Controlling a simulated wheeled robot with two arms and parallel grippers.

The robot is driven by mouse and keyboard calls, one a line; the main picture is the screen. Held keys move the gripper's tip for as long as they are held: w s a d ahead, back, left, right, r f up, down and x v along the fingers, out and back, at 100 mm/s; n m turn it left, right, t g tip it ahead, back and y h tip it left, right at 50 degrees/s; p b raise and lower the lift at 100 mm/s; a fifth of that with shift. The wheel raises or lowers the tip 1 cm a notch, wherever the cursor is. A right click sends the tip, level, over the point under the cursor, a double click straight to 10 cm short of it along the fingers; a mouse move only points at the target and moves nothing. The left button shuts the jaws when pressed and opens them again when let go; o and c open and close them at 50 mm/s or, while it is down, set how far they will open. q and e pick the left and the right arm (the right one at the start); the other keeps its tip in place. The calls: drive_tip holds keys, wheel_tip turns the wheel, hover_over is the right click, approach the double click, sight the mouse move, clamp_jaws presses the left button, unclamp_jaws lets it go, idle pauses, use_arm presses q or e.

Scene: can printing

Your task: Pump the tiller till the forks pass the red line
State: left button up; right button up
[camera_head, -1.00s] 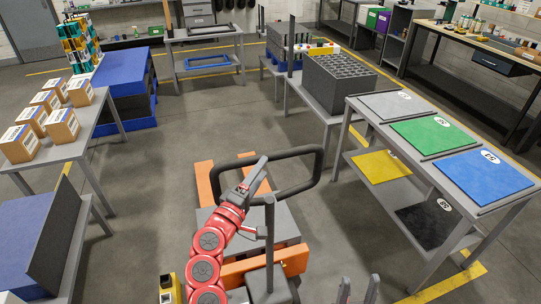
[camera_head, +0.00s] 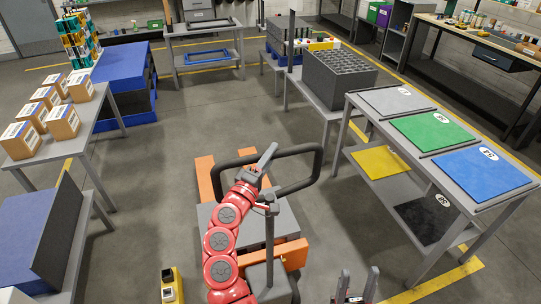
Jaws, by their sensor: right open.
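The tiller (camera_head: 314,172) is a dark looped handle on a grey post, tilted over the orange pallet truck in the lower middle. Its orange forks (camera_head: 205,178) point away from me, partly hidden under a grey load plate. My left gripper (camera_head: 267,160), on a red arm, is at the tiller's upper bar, inside the left part of the loop. One finger hides the other, so its grip on the bar is unclear. My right gripper (camera_head: 357,285) is open and empty at the bottom edge, apart from the tiller. I cannot make out a red line.
A table with grey, green and blue panels (camera_head: 484,172) stands at right. A dark crate (camera_head: 339,82) sits on a bench behind it. A table with cardboard boxes (camera_head: 62,122) stands at left. Floor beyond the forks is clear.

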use_arm(q)
clamp_jaws()
idle(0.9)
